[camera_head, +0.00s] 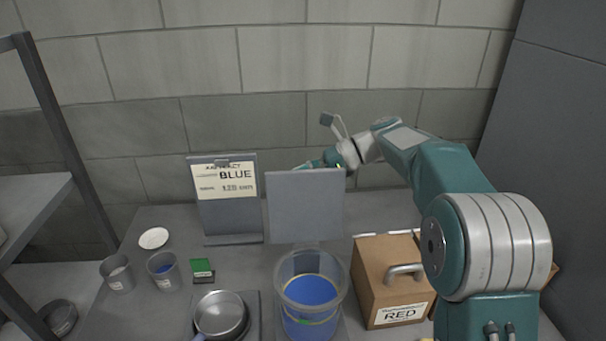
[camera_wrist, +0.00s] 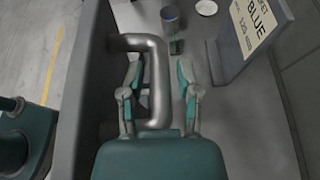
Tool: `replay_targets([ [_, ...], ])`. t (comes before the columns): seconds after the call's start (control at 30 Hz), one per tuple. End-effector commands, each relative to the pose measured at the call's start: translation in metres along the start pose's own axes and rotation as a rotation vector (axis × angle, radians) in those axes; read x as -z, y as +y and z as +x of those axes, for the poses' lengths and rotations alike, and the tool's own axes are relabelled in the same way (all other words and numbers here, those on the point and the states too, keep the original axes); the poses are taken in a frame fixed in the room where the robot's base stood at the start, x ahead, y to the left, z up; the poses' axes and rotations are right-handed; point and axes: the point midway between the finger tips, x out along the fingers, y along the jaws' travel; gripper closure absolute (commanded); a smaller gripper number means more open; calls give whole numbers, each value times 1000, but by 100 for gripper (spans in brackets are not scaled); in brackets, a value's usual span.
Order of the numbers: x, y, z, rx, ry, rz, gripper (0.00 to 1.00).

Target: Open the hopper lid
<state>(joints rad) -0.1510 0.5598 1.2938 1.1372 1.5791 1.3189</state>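A plain grey panel, which looks like the hopper lid (camera_head: 305,205), stands upright behind the clear bucket in the head view. Its near face shows; the handle is on the side away from the head camera. The wrist view shows the lid's edge (camera_wrist: 88,75) and its bent metal handle (camera_wrist: 157,82). My gripper (camera_wrist: 160,88) is open, with one finger on each side of the handle bar and gaps visible between. In the head view my gripper (camera_head: 315,163) is at the lid's top edge, its fingertips hidden behind the panel.
A clear bucket (camera_head: 310,290) with blue contents stands in front of the lid. A brown box marked RED (camera_head: 392,290) is to its right. A BLUE sign (camera_head: 225,200), a pan (camera_head: 220,316), cups (camera_head: 163,268) and a white dish (camera_head: 153,238) are left. A shelf (camera_head: 30,205) stands far left.

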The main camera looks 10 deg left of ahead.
Motion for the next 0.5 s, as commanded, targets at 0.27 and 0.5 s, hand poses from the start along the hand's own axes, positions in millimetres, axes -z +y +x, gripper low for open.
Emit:
replay_targets([
  [0.27,7,1,1,-8,6,11,41],
  [0.5,8,0,-22,-3,5,11,41],
])
